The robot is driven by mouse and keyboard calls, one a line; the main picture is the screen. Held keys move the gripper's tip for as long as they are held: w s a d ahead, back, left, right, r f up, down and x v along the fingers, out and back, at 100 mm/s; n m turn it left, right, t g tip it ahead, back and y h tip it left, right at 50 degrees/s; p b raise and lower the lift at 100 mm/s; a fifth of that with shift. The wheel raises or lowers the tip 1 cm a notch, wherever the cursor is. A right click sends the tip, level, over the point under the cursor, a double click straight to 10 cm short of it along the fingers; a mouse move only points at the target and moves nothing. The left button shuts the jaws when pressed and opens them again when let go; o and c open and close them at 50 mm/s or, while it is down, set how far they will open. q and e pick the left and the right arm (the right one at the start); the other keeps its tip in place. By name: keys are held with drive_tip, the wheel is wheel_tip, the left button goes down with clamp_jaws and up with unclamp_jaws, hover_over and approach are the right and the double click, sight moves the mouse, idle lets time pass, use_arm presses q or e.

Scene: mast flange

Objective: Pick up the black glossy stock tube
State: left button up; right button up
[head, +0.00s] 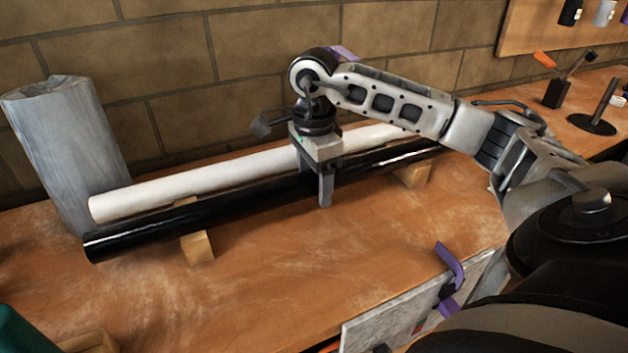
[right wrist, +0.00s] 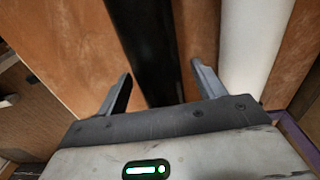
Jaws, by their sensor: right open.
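The black glossy stock tube (head: 145,230) lies at a slant along the workbench in the head view, resting on wooden blocks. A white tube (head: 180,190) lies just behind it, nearly parallel. My right gripper (head: 319,187) is over the black tube right of its middle, pointing down. One finger shows on the near side; the far one is hidden. In the right wrist view my right gripper (right wrist: 161,72) is open, with the black tube (right wrist: 155,40) between its fingers and a gap on the left. The white tube (right wrist: 257,45) is outside the right finger. My left gripper is not in view.
A grey crinkled cylinder (head: 65,150) stands by the tubes' left ends, against the brick wall. Wooden blocks (head: 197,246) and (head: 412,175) support the tubes. A grey panel (head: 400,318) with purple parts is at the front edge. The front bench surface is clear.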

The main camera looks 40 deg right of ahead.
drive_tip(key=shift+r, duration=0.1)
drive_tip(key=c, duration=1.4)
drive_tip(key=shift+c, duration=0.2)
